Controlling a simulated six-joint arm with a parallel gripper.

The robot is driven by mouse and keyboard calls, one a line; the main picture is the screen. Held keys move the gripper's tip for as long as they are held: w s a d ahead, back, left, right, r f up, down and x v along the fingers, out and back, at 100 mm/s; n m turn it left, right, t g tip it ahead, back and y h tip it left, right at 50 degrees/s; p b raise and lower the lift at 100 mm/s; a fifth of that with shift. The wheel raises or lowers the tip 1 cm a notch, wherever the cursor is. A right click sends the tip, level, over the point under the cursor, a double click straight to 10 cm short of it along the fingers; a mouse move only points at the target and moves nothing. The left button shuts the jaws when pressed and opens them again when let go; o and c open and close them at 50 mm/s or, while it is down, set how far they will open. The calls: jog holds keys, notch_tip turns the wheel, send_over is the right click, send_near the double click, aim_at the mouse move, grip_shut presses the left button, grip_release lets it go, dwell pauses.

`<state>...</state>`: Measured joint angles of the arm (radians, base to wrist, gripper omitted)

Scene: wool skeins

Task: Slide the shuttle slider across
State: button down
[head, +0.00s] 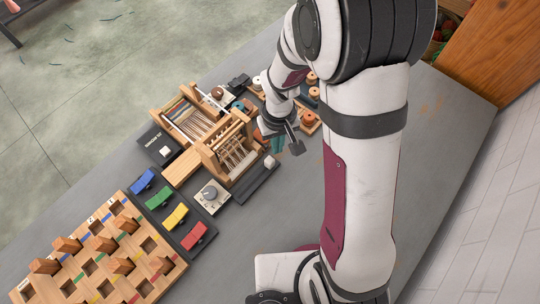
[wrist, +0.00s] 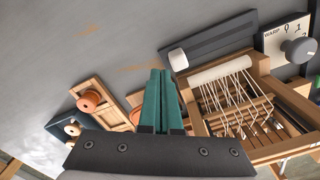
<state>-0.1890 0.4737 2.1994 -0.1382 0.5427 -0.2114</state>
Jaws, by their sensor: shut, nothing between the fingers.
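The shuttle slider appears to be the dark rail (head: 254,186) along the near side of the wooden loom. Its pale knob (head: 270,161) is at the upper-right end of the rail. In the wrist view the rail (wrist: 235,40) runs to the right, with the white knob (wrist: 178,60) at its left end. My gripper (head: 277,147) is beside that end. In the wrist view its teal fingers (wrist: 160,74) are together and empty, their tips just left of the knob. I cannot tell whether they touch it.
The loom (head: 230,150) stands close beside the rail. A WARP dial (head: 210,196) lies past its far end. Coloured levers (head: 175,217) and a pegboard (head: 95,250) are lower left. Wooden spools (wrist: 88,103) stand left of my fingers. Grey table in front is clear.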

jog(key=shift+f, duration=1.1)
jog(key=shift+s+a, duration=0.1)
jog(key=shift+s+a, duration=3.5)
jog(key=shift+s, duration=0.05)
jog(key=shift+w+d, duration=0.15)
